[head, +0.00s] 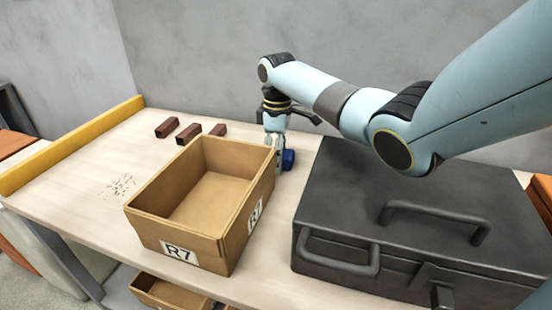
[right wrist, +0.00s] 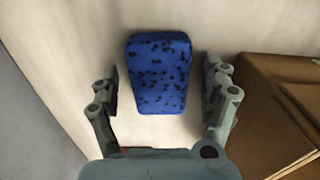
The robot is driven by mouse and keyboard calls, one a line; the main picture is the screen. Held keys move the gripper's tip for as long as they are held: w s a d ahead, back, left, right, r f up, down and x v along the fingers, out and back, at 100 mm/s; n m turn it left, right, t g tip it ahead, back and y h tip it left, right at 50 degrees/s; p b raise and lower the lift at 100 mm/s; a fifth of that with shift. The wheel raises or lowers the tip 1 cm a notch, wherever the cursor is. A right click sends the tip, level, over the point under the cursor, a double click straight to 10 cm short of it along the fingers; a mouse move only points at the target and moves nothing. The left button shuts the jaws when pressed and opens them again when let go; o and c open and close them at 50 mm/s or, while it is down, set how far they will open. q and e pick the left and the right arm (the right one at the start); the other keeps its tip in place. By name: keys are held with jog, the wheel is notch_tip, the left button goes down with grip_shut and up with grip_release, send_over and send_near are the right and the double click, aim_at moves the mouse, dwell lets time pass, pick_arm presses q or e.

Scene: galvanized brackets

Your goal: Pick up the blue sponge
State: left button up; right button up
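The blue sponge (head: 288,160) lies on the table between the cardboard box and the black case, partly hidden in the head view. In the right wrist view the whole dark-speckled sponge (right wrist: 159,72) shows. My right gripper (right wrist: 162,85) is open, with one finger on each side of the sponge and a gap on both sides. In the head view the right gripper (head: 274,145) points down beside the sponge, its tips partly hidden by the box. My left gripper is not in view.
The open, empty cardboard box (head: 172,228) marked R7 stands close to the gripper. The large black case (head: 400,195) is on the right. Several dark brown blocks (head: 190,133) lie behind the box. A yellow rail (head: 70,145) edges the table's left side.

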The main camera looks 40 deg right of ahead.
jog(key=c, duration=1)
notch_tip(320, 180, up, 10)
jog(key=shift+r+p, duration=0.1)
jog(key=shift+p, duration=0.65)
